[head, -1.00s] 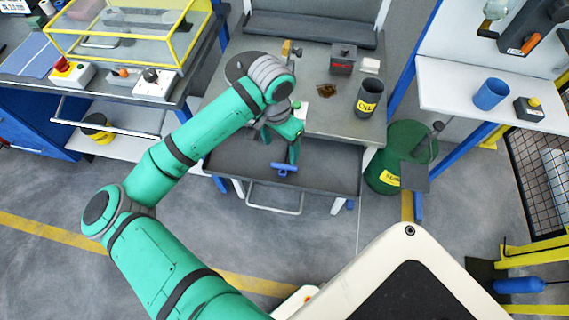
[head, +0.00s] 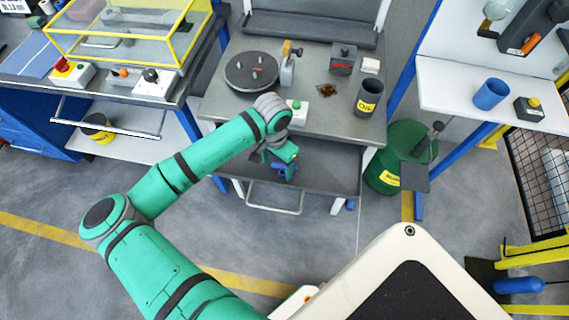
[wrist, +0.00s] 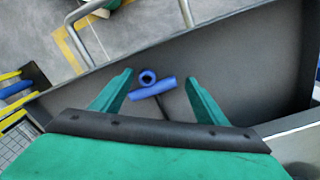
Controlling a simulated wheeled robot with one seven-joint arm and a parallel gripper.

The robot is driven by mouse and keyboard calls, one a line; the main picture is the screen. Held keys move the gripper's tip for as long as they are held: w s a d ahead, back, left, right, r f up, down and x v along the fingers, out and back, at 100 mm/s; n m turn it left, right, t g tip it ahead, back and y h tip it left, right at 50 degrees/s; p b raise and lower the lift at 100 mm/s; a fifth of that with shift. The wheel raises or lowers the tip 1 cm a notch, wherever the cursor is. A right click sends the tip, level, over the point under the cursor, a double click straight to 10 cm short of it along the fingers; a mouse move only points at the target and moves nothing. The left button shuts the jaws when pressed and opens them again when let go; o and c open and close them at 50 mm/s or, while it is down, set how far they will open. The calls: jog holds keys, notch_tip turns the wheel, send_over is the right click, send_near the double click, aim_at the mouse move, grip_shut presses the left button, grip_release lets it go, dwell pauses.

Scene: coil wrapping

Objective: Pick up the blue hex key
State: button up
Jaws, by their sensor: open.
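The blue hex key (wrist: 152,88) shows in the wrist view, with a blue T-shaped handle, a ring at one side and a dark shank running toward my gripper. It lies in the dark grey tray (wrist: 245,60) along the front of the bench. In the head view the hex key (head: 282,173) is partly hidden by my gripper (head: 286,164). In the wrist view my gripper (wrist: 157,78) is open, its two green fingers apart on either side of the handle. I cannot tell whether they touch it or how far above it they are.
Above the tray, the bench (head: 310,115) holds a dark turntable disc (head: 251,72), a green-button box (head: 298,112) and an oil can (head: 368,98). A green drum (head: 385,185) stands to the right. The tray's right part is clear.

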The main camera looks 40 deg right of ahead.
jog(key=shift+f, duration=0.25)
jog(key=c, duration=1.4)
jog(key=shift+r, duration=0.1)
